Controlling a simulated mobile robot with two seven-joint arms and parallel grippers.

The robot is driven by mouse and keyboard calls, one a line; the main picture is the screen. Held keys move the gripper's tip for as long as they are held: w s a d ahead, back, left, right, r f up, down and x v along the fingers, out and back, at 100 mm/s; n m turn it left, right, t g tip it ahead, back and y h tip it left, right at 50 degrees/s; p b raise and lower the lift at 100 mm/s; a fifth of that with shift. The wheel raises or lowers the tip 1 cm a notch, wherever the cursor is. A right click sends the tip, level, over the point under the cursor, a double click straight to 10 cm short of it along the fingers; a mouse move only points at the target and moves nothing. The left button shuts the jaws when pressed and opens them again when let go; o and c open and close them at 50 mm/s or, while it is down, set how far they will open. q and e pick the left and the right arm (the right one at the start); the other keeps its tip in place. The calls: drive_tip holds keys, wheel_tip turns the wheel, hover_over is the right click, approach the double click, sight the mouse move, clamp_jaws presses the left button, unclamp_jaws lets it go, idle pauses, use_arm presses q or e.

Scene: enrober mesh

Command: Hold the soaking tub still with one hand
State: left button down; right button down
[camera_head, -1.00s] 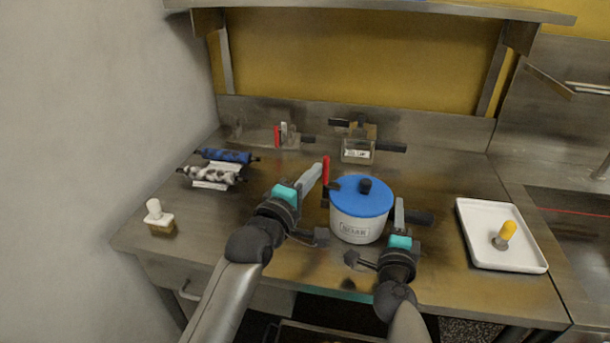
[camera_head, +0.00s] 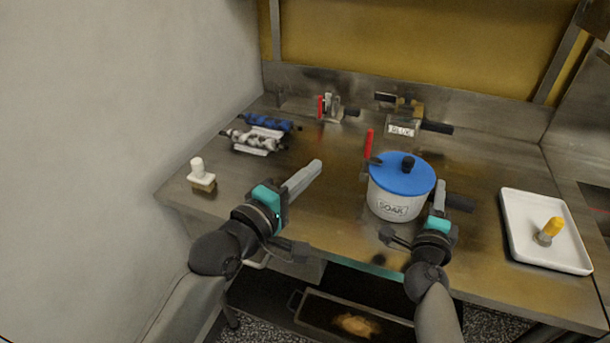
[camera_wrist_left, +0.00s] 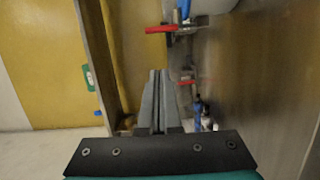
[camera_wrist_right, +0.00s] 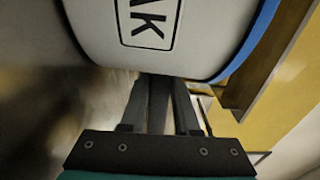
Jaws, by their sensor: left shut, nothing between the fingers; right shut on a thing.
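The soaking tub (camera_head: 398,207) is a white round pot labelled SOAK, standing on the steel bench. Its blue lid (camera_head: 400,173) with a black knob (camera_head: 408,163) is on. A dark handle (camera_head: 460,202) sticks out on its right side. My right gripper (camera_head: 440,192) is shut on the tub's handle, close against the wall; the tub's labelled wall (camera_wrist_right: 150,30) fills the top of the right wrist view. My left gripper (camera_head: 316,168) is shut and empty, above the bench left of the tub. Its closed fingers (camera_wrist_left: 158,80) also show in the left wrist view.
A red-handled clamp (camera_head: 368,143) stands at the tub's left. Another red-handled clamp (camera_head: 322,107) and a labelled clear box (camera_head: 401,122) are at the back. Rollers (camera_head: 252,142), a brush (camera_head: 202,184) and a white tray (camera_head: 525,252) lie aside. The bench's left-centre is clear.

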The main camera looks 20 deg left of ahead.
use_arm(q)
drive_tip(key=shift+s+a, duration=0.15)
drive_tip(key=shift+s, duration=0.55)
use_arm(e)
drive_tip(key=c, duration=0.6)
unclamp_jaws()
drive_tip(key=shift+o, duration=0.2)
